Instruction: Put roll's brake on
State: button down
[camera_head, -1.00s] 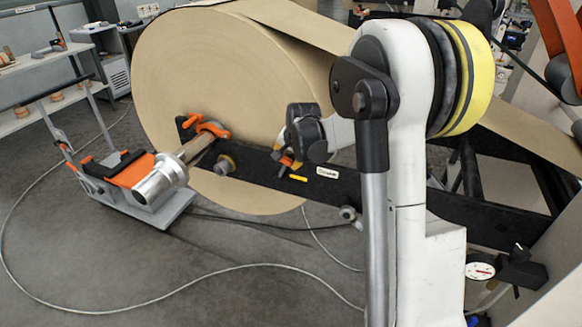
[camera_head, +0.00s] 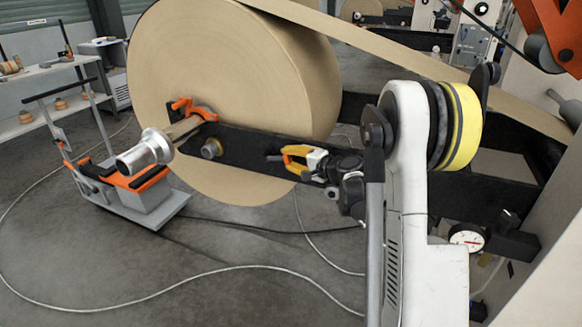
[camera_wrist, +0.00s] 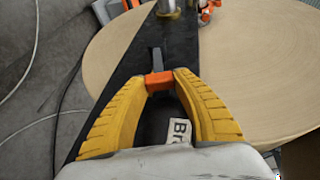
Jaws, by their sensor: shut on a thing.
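The big kraft paper roll (camera_head: 225,90) hangs at a black arm (camera_head: 235,148) of the unwind stand. My gripper (camera_head: 287,157) is at the face of that arm, right of the roll's shaft, with its yellow fingers pointing left. In the wrist view my gripper (camera_wrist: 160,80) is shut on the orange grip of the brake lever (camera_wrist: 159,81). The lever's dark stem runs from the grip along the black arm. A white label (camera_wrist: 180,131) starting "Br" shows between the fingers, its rest hidden.
A silver shaft end (camera_head: 145,153) and orange clamp (camera_head: 195,110) stick out at the roll's centre. A grey and orange cart (camera_head: 145,195) stands on the floor at left. A cable (camera_head: 200,275) loops across the open floor. A pressure gauge (camera_head: 467,238) is at lower right.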

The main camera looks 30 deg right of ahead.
jog(key=shift+s+f+m+t+b, duration=0.1)
jog(key=shift+f+m+t+b, duration=0.2)
jog(key=shift+f+t+b, duration=0.4)
jog(key=shift+f+m+t+y, duration=0.3)
jog(key=shift+f+t+y, duration=0.2)
jog(key=shift+f+t, duration=0.2)
jog(key=c, duration=0.9)
grip_release()
jog(key=shift+c, duration=0.2)
jog(key=v, duration=1.2)
jog(key=shift+a, duration=0.1)
